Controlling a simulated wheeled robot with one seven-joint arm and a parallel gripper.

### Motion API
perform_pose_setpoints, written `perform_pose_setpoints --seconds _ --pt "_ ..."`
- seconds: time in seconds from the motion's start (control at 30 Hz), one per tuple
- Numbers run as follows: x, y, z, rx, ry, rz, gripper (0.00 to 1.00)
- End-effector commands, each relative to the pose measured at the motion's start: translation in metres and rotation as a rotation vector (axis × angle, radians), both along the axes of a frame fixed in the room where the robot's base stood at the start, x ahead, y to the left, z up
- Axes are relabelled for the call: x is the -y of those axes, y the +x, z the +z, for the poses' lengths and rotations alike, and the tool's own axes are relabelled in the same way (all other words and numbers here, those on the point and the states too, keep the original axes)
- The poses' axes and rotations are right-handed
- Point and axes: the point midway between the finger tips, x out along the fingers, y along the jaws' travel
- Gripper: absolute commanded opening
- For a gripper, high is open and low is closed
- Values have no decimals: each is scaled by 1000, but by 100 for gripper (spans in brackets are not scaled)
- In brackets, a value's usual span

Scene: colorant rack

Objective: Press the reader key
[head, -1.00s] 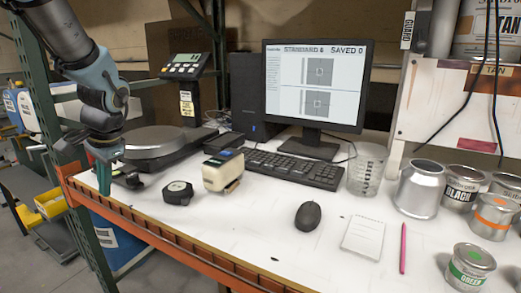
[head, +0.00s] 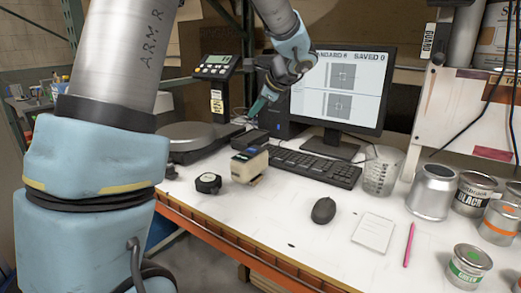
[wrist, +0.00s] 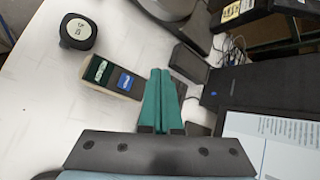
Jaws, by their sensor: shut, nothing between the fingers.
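The reader, a small beige block with a dark top (head: 250,163), stands on the white table left of the keyboard. In the wrist view the reader's top (wrist: 113,75) shows a green-lit patch and a blue patch, which looks like the key (wrist: 126,82). My gripper (head: 259,106), with teal fingers, is above the table behind the reader in the head view. In the wrist view its fingertips (wrist: 160,72) are together and empty, just right of the blue patch. I cannot tell the height between them.
A round black gauge (head: 208,183) lies left of the reader. A scale (head: 188,138) and dark box (head: 250,139) stand behind. The keyboard (head: 312,168), monitor (head: 341,88) and beaker (head: 382,170) are to the right. The table in front of the reader is clear.

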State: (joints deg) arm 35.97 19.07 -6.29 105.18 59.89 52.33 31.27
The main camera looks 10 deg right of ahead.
Motion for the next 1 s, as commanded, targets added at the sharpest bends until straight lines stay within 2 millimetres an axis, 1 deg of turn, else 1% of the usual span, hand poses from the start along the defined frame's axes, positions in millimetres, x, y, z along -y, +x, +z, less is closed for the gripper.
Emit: perform_pose_setpoints --seconds 0.3,0.47,0.67,1.0 --pt "0 0 -1 -1 -1 1 0" --pt "0 0 -7 -1 -1 1 0" --pt "-1 0 -27 -1 0 2 0" --pt "-1 0 -74 -1 0 2 0"
